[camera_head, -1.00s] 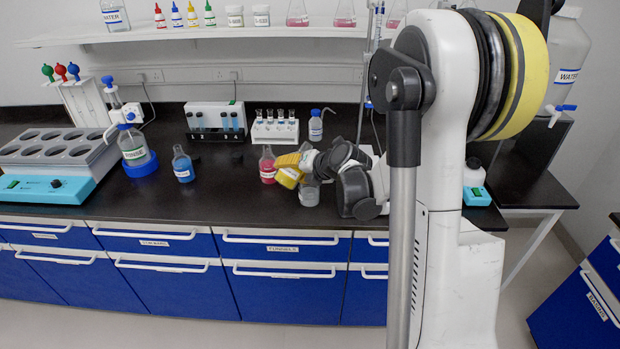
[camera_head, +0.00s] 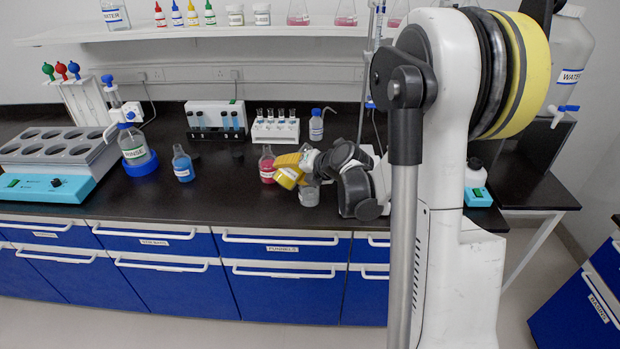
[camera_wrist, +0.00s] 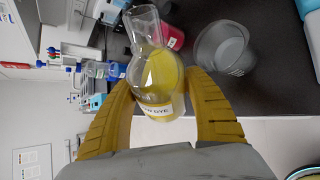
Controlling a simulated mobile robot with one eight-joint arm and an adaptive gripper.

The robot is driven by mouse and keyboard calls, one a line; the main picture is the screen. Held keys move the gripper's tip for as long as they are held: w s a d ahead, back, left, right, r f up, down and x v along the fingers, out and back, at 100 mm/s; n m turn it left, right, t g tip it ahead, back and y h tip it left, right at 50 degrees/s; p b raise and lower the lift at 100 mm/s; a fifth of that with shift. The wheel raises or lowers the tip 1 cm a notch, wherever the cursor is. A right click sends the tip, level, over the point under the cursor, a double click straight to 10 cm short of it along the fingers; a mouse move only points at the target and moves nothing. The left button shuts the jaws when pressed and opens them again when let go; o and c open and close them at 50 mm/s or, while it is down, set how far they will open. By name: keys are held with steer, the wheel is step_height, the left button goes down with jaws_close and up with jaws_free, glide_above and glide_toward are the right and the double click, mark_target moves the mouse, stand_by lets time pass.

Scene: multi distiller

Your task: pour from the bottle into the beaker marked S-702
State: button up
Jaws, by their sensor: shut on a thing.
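My gripper (camera_wrist: 165,98) is shut on a clear glass bottle of yellow liquid (camera_wrist: 160,75), with one yellow finger on each side. Its white label ends in "DYE". A clear, empty-looking beaker (camera_head: 309,196) stands on the bench just below and right of the bottle. The wrist view also shows the beaker (camera_wrist: 228,50), right of the bottle and apart from it. The beaker's marking is too small to read.
A red-liquid flask (camera_head: 267,166) stands close left of my gripper. A blue-liquid flask (camera_head: 183,165) is farther left. Behind are a tube rack (camera_head: 275,131) and a small wash bottle (camera_head: 316,126). The front bench between the flasks is clear.

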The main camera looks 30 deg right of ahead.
steer(key=shift+a, duration=0.15)
stand_by(0.8)
